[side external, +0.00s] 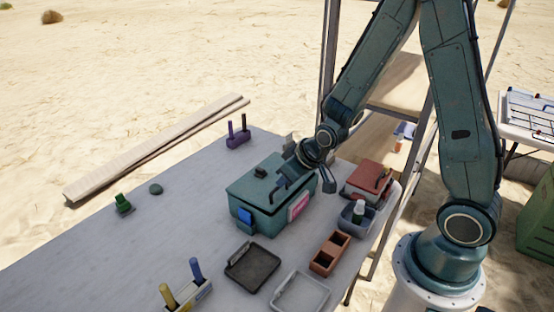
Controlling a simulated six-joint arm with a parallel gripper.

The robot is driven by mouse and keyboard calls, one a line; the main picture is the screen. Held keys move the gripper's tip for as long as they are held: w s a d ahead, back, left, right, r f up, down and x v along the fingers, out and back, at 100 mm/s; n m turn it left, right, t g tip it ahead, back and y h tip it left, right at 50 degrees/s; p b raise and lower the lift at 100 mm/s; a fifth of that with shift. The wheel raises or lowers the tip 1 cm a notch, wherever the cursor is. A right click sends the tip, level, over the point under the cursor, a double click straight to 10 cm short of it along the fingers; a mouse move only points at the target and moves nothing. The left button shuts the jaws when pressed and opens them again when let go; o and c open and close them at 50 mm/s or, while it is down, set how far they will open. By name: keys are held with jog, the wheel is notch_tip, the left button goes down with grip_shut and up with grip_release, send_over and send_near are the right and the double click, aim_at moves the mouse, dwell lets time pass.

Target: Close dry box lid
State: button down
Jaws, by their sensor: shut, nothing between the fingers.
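The dry box (262,221) is a teal box on the grey table, with a blue latch (246,216) and a pink label on its sides. Its teal lid (250,186) lies over the top and looks down, with a dark handle on it. I cannot tell whether it is fully seated. My gripper (280,186) is shut and empty at the right part of the lid. It is at or just above the lid; contact is not clear. My wrist hides the lid's far right corner.
Right of the box are a red-topped case (369,180), a blue-grey bin (350,222) with a bottle, and a brown divided tray (329,254). In front are a black tray (252,267) and a pale tray (300,294).

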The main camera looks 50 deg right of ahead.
jog(key=v, duration=0.6)
dwell(0.3)
jog(key=shift+s+r, duration=0.1)
jog(key=w+r+g, duration=0.4)
jog(key=r+g, duration=0.1)
jog(key=r, duration=0.3)
jog(key=shift+d, duration=0.3)
dwell(0.3)
jog(key=shift+f, duration=0.15)
jog(key=f, duration=0.4)
jog(key=w+f, duration=0.1)
jog(key=f, duration=0.8)
jog(key=shift+w+a+f, duration=0.1)
jog(key=shift+w+f, duration=0.1)
jog(key=shift+f, duration=0.15)
